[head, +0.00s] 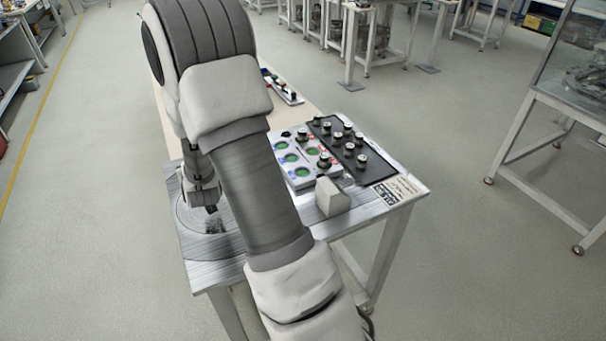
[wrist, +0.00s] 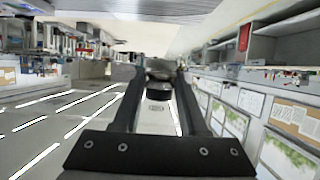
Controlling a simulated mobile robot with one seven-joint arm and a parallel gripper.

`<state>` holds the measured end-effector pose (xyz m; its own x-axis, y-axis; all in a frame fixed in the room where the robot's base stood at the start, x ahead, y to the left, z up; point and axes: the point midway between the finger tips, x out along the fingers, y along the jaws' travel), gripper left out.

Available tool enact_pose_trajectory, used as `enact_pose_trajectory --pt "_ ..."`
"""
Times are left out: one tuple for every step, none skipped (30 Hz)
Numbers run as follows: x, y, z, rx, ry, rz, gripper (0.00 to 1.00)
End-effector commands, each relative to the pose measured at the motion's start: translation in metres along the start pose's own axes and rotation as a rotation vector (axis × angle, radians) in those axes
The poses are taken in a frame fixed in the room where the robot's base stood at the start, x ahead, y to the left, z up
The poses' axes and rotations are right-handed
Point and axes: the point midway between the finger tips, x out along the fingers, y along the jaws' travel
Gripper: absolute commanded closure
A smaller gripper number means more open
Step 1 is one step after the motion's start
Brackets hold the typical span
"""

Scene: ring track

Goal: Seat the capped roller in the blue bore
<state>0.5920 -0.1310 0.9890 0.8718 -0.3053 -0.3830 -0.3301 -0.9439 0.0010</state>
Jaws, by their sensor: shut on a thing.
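My gripper (head: 211,209) hangs low over the left part of the metal table in the head view, apart from the bore board. In the wrist view its two fingers are shut on a dark round roller with a wider cap (wrist: 158,75). In the head view the held roller is hard to make out. The pale bore board (head: 297,183) lies to the right of my arm. It has several round openings with green showing in them, and small blue and red marks. I cannot tell for sure which opening is the blue bore. A roller (head: 325,160) stands at its right side.
A black tray (head: 375,175) with several upright rollers lies right of the board. A grey-white block (head: 332,197) stands in front of the board. A round plate (head: 190,215) is set in the table under my gripper. My arm hides part of the table.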

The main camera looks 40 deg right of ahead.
Motion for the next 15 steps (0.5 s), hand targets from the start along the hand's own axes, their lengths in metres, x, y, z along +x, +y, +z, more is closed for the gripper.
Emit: enact_pose_trajectory --pt "0.013 0.029 0.004 0.026 0.001 0.071 1.0" --pt "0.02 0.048 0.005 0.044 0.001 0.116 1.0" --pt "0.027 0.073 0.007 0.068 0.002 0.175 1.0" --pt "0.032 0.092 0.007 0.087 0.002 0.22 1.0" --pt "0.037 0.111 0.008 0.106 0.003 0.265 1.0" --pt "0.042 0.137 0.008 0.131 0.003 0.324 1.0" --pt "0.045 0.156 0.008 0.149 0.004 0.368 1.0" --pt "0.047 0.175 0.007 0.167 0.005 0.412 1.0" --pt "0.049 0.2 0.005 0.191 0.006 0.47 1.0" --pt "0.05 0.219 0.003 0.209 0.007 0.511 1.0" --pt "0.051 0.237 0.001 0.225 0.007 0.551 1.0" --pt "0.051 0.257 -0.003 0.245 0.007 0.597 1.0" --pt "0.051 0.271 -0.006 0.257 0.006 0.628 1.0" --pt "0.05 0.284 -0.01 0.269 0.006 0.656 1.0" --pt "0.049 0.298 -0.014 0.282 0.006 0.687 1.0"
